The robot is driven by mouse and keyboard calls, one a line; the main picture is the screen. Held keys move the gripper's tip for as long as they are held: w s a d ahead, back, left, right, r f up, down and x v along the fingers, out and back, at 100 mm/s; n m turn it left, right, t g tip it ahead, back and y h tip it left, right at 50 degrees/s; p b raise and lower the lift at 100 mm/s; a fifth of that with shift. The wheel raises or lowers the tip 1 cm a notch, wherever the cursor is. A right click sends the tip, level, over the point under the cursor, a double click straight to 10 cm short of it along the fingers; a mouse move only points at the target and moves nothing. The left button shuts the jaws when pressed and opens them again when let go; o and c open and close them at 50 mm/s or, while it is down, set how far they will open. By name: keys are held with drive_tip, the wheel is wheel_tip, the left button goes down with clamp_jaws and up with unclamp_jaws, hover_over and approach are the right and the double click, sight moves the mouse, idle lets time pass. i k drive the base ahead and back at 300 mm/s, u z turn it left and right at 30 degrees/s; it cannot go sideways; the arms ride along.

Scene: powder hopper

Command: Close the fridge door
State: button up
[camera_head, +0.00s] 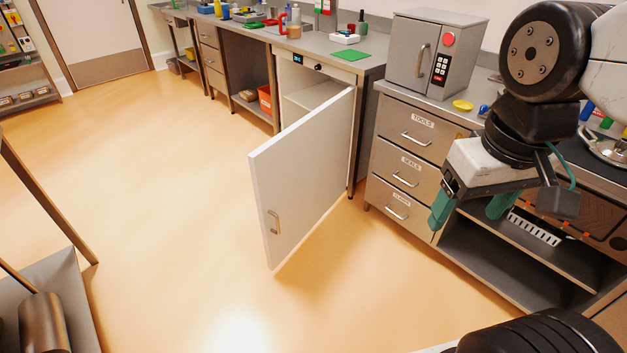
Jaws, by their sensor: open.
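The white fridge door (308,176) stands wide open, swung out from the counter into the room. Its small metal handle (273,222) is near the free edge, on the face towards me. The fridge (308,92) sits under the counter, with a small display at its top; part of its inside shows and the rest is hidden by the door. My gripper (472,210) hangs at the right, with its green fingers apart and empty. It is in front of the drawers, well to the right of the door and not touching it.
A drawer cabinet (411,136) with metal handles stands right of the fridge, and a grey box with a red button (433,55) sits on it. An open shelf (530,242) is below my gripper. The orange floor (170,180) left of the door is clear. A table leg (45,200) stands at far left.

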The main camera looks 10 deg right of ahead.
sight(299, 174)
drive_tip(key=u, duration=0.6)
drive_tip(key=i, duration=0.85)
drive_tip(key=z, duration=0.2)
